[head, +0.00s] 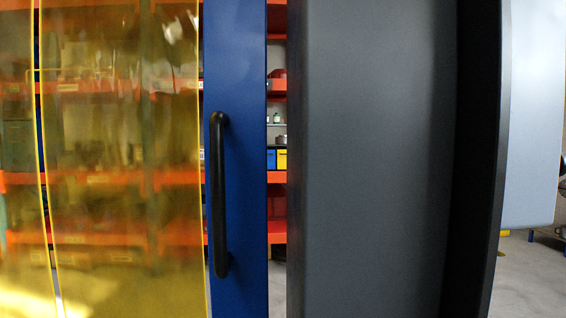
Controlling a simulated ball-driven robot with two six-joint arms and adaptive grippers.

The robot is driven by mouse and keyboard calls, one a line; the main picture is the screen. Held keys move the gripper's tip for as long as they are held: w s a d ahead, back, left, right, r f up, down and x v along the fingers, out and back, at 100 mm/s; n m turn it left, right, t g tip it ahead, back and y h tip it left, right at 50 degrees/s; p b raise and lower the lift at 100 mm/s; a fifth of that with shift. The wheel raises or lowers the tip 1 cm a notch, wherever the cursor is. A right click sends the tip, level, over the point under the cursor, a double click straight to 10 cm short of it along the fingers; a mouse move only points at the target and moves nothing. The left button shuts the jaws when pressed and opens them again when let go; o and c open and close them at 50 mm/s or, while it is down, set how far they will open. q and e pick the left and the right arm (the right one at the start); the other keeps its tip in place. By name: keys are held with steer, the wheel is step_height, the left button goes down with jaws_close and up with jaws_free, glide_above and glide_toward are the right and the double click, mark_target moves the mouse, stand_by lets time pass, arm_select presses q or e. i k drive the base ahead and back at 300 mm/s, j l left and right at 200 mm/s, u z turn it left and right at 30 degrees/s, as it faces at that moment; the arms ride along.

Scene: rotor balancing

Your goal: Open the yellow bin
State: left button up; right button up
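A small yellow bin (283,160) sits on a shelf far back, seen through the narrow gap between a blue panel and a dark grey panel. Only a small part of it shows. A dark strip runs above it, and whether it is open or shut is too small to tell. Neither of my grippers is in the head view.
The blue panel (240,70) with a long black vertical handle (219,195) stands close in front. The dark grey panel (370,150) blocks the middle right. A see-through yellow sheet (110,210) covers the left. A blue bin (270,160) is beside the yellow bin.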

mark_target(281, 157)
steer(key=z, duration=0.55)
steer(key=i+l, duration=0.1)
steer(key=l, duration=0.3)
steer(key=i+l, duration=0.1)
steer(key=l, duration=0.3)
steer(key=i+l, duration=0.1)
steer(key=l, duration=0.3)
steer(key=i+l+z, duration=0.1)
steer(key=l, duration=0.3)
steer(key=i+l, duration=0.25)
steer(key=i, duration=0.15)
steer(key=i+l, duration=0.25)
steer(key=i, duration=0.15)
steer(key=i+l, duration=0.2)
steer(key=i, duration=0.15)
steer(key=i+j+u, duration=0.2)
steer(key=i+u, duration=0.2)
steer(key=i, duration=0.25)
steer(key=i+u, duration=0.35)
steer(key=i, duration=0.3)
steer(key=i+l+u, duration=0.2)
steer(key=i+u, duration=0.2)
steer(key=i, duration=0.25)
